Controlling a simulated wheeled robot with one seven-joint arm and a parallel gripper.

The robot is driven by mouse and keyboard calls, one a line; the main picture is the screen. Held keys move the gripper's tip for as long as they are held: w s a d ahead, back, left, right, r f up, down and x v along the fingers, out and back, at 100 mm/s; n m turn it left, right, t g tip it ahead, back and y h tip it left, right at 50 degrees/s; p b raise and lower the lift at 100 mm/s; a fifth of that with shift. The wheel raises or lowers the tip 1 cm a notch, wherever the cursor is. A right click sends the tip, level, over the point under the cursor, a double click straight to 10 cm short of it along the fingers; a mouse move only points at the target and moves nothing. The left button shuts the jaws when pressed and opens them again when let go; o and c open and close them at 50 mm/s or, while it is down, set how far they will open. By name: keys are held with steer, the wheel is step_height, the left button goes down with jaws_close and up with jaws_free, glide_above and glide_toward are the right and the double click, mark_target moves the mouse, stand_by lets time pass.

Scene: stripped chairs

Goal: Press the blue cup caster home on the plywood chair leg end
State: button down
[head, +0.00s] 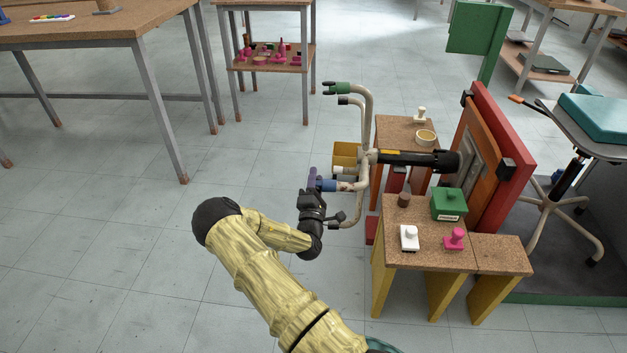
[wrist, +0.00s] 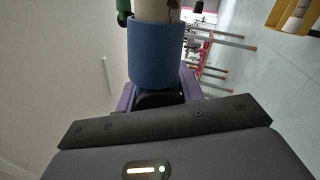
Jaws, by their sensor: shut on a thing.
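My gripper (head: 314,184) is shut on the blue cup caster (head: 328,185) at the left side of the overturned chair base. In the wrist view, the blue cup (wrist: 155,52) stands between the purple fingers of my gripper (wrist: 160,92), with its black lower part low between them. The pale leg end (wrist: 157,9) lines up with the cup's mouth and seems to enter it; how deep it sits is hidden by the cup wall. In the head view, the pale leg (head: 346,186) runs right from the cup.
The chair base's black column (head: 412,158) points right to a red board (head: 505,150). Another leg carries a green end (head: 338,88). A cork-topped bench (head: 430,255) holds a green box (head: 449,204) and white and pink pieces.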

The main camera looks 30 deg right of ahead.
steer(key=shift+s+d, duration=0.5)
steer(key=shift+d, duration=0.25)
steer(key=shift+d, duration=0.1)
steer(key=c, duration=0.8)
jaws_free()
steer(key=shift+s+f, duration=0.1)
steer(key=p+v, duration=0.3)
steer(key=v, duration=1.4)
steer(key=shift+s+p, duration=0.1)
steer(key=shift+p, duration=0.25)
